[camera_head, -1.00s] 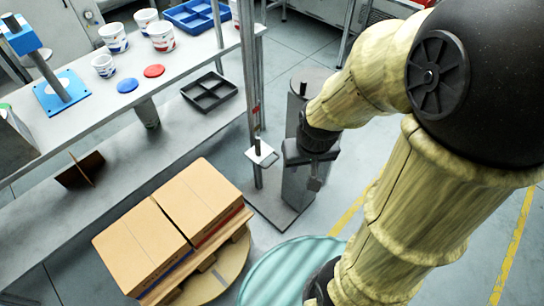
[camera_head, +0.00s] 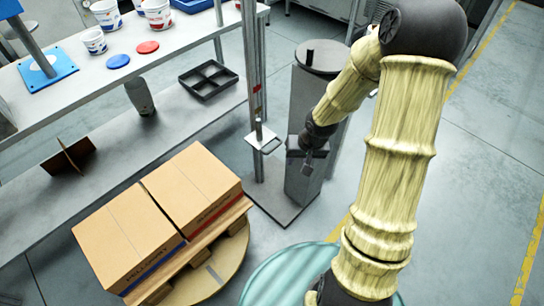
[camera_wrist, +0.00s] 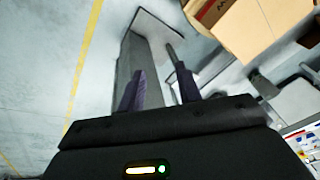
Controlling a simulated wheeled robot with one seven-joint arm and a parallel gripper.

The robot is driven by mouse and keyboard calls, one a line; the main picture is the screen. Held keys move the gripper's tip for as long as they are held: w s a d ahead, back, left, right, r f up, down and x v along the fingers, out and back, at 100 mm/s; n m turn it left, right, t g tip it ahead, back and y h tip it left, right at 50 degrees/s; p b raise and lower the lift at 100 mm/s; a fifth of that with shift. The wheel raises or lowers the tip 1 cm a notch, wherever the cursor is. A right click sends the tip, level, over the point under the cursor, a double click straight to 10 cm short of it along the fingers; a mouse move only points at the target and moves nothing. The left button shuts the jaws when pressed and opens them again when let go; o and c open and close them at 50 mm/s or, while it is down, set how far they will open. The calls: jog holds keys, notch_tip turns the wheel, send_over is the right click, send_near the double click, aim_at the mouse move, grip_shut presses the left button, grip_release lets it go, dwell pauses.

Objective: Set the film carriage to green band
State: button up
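The film carriage appears to be the small pale plate with an upright dark pin (camera_head: 262,139), beside the upright grey post (camera_head: 250,75). A small red mark (camera_head: 257,88) shows on the post above it. I see no green band. My gripper (camera_head: 308,170) hangs a little right of the carriage, apart from it, in front of the grey cylinder (camera_head: 300,100). In the wrist view my gripper's two dark fingers (camera_wrist: 160,92) are spread with nothing clearly between them.
A pallet with two cardboard boxes (camera_head: 125,235) stands below left of the post. A turquoise round surface (camera_head: 285,275) is in front. Floor is free at right.

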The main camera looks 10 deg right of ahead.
jog(key=w+f+m+t+y+b, duration=0.25)
jog(key=w+f+b, duration=0.3)
jog(key=f, duration=0.45)
jog(key=w+f+m+t+y+b, duration=0.1)
jog(key=w+f+m+y+b, duration=0.2)
jog(key=f+b, duration=0.6)
jog(key=w+d+f+m+t+y+b, duration=0.2)
jog(key=w+d+f+m+t+b, duration=0.2)
jog(key=w+d+f+t+b, duration=0.2)
jog(key=shift+w+d+f+b, duration=0.5)
jog(key=shift+w+d+b, duration=0.05)
jog(key=shift+w+b, duration=0.45)
jog(key=shift+t, duration=0.25)
jog(key=b+x, duration=0.4)
jog(key=x, duration=1.3)
jog(key=shift+a, duration=0.25)
